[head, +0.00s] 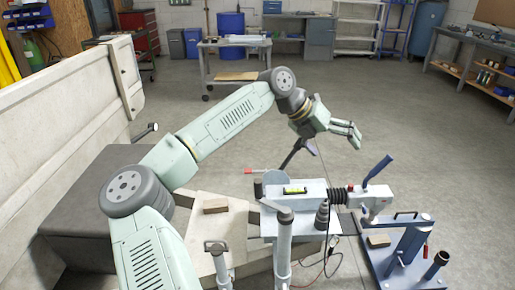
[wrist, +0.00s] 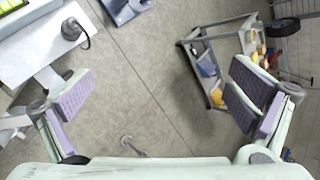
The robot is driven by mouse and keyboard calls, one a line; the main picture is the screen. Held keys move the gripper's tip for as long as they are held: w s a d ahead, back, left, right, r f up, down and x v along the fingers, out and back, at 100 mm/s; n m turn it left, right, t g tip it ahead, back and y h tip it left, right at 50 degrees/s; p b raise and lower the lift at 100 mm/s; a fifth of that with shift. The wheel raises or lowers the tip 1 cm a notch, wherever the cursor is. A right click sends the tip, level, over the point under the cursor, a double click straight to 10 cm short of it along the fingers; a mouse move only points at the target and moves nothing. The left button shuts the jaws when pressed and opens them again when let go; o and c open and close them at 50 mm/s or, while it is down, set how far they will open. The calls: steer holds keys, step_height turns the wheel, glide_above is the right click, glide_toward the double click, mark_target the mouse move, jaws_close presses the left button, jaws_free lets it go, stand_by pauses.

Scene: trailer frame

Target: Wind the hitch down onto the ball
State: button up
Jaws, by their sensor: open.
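The pale grey hitch (head: 372,197) with a blue lever (head: 378,170) sits at the front of the trailer's drawbar, behind a black bellows (head: 337,197). A blue stand (head: 408,243) on a flat base is just right of and below the hitch. I cannot make out the ball or whether the hitch touches it. A thin rod with a red grip (head: 248,171) lies left of a grey disc by the drawbar. My gripper (head: 345,134) is open and empty, above and behind the drawbar. In the wrist view its purple-padded fingers (wrist: 160,104) are wide apart over bare floor.
A green spirit level (head: 295,190) lies on the drawbar. A wooden block (head: 215,205) rests on the frame at left, another (head: 379,241) on the stand's base. The trailer's side wall (head: 70,120) is at left. A trolley (head: 235,77) stands behind.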

steer(key=w+a+f+n+y, duration=0.1)
steer(key=w+a+f+y, duration=0.15)
steer(key=a, duration=0.25)
steer(key=w+a+f+n+y, duration=0.1)
steer(key=w+a+f+y, duration=0.15)
steer(key=a, duration=0.35)
steer(key=n+y, duration=0.2)
steer(key=y, duration=0.2)
glide_above(259, 180)
steer(key=shift+a+f+p, duration=0.2)
steer(key=shift+f+p, duration=0.05)
steer(key=shift+f, duration=0.3)
steer(key=shift+a+f+p, duration=0.15)
steer(key=shift+f+p, duration=0.05)
steer(key=shift+f, duration=0.3)
steer(key=f+b, duration=0.1)
steer(key=f, duration=0.2)
steer(key=f+b, duration=0.1)
steer(key=f, duration=0.3)
steer(key=f+b, duration=0.1)
steer(key=f, duration=0.2)
steer(key=shift+d+f, duration=0.25)
steer(key=shift+f, duration=0.05)
steer(key=shift+r, duration=0.2)
steer(key=shift+c, duration=1.8)
jaws_close()
steer(key=shift+d, duration=0.1)
